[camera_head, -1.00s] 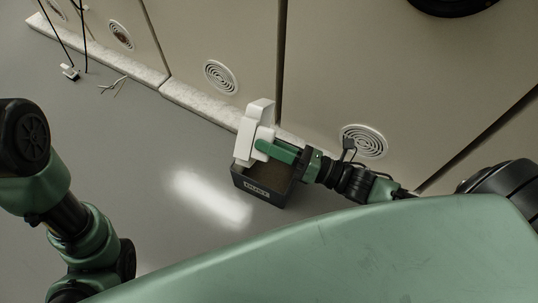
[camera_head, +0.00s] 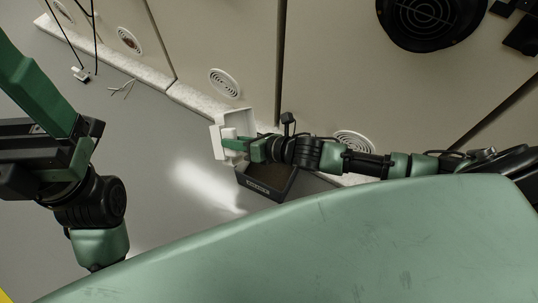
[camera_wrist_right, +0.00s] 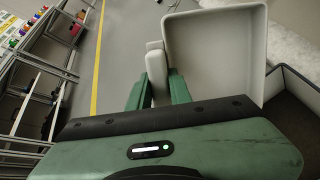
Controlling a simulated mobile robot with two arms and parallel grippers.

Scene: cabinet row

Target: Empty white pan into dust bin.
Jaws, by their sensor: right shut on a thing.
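The white pan (camera_head: 241,121) is a square, shallow-walled tray, held tilted at the far side of the dark dust bin (camera_head: 262,189). My right gripper (camera_head: 236,146) is shut on the pan's white handle. In the right wrist view the handle (camera_wrist_right: 157,75) stands between the two green fingers, and the pan (camera_wrist_right: 214,50) shows its inner face, with nothing visible in it. The dust bin (camera_wrist_right: 287,100) is at the right there, beside the pan. My left gripper (camera_head: 45,120) is close to the camera at the left edge, partly cut off; its jaws are unclear.
Beige cabinet fronts with round vents (camera_head: 225,83) rise behind the bin, above a pale plinth (camera_head: 190,98). Thin sticks (camera_head: 123,89) lie on the floor at the upper left. The grey floor left of the bin is clear. Shelves (camera_wrist_right: 35,70) stand far off in the wrist view.

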